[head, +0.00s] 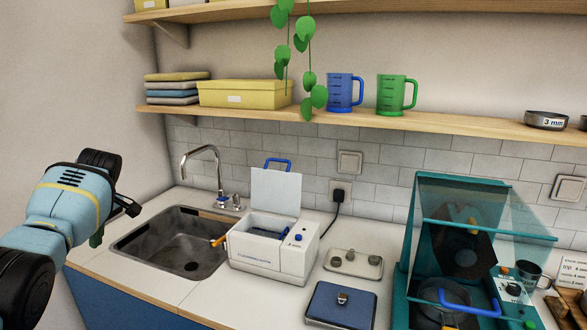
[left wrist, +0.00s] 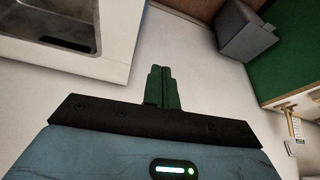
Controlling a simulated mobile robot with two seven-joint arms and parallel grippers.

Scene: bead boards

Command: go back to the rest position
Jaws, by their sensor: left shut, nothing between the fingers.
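My left gripper (head: 97,238) is raised at the left of the head view, in front of the wall and left of the sink. In the left wrist view its two dark green fingers (left wrist: 162,82) lie together, shut and empty. Only a small part of the fingers shows in the head view. My right gripper is in neither view.
A sink (head: 130,243) with a tap (head: 218,170) is set in the counter. A white bath with an open lid (head: 270,250), a small tray (head: 353,264), a blue scale (head: 341,306) and a teal hooded cabinet (head: 403,290) stand to the right. A shelf (head: 440,123) runs above.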

